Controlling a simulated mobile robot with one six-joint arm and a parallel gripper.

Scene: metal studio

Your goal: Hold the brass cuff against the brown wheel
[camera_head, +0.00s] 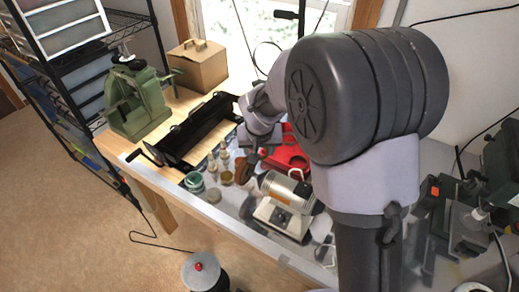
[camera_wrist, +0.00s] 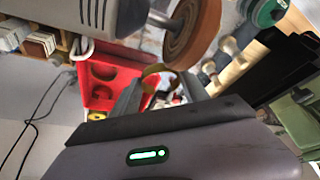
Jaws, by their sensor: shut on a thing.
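The brown wheel (camera_wrist: 194,32) sits on the spindle of a light grey motor (camera_wrist: 110,14), at the top of the wrist view. In the wrist view my gripper (camera_wrist: 160,90) is shut on the brass cuff (camera_wrist: 153,70), a thin curved band standing out past the fingertips. The cuff is close to the wheel's lower edge. I cannot tell whether they touch.
A red tray (camera_head: 287,150) with round recesses lies behind the motor. Green (camera_head: 194,182) and amber jars stand left of the wheel. The bench's front edge is near.

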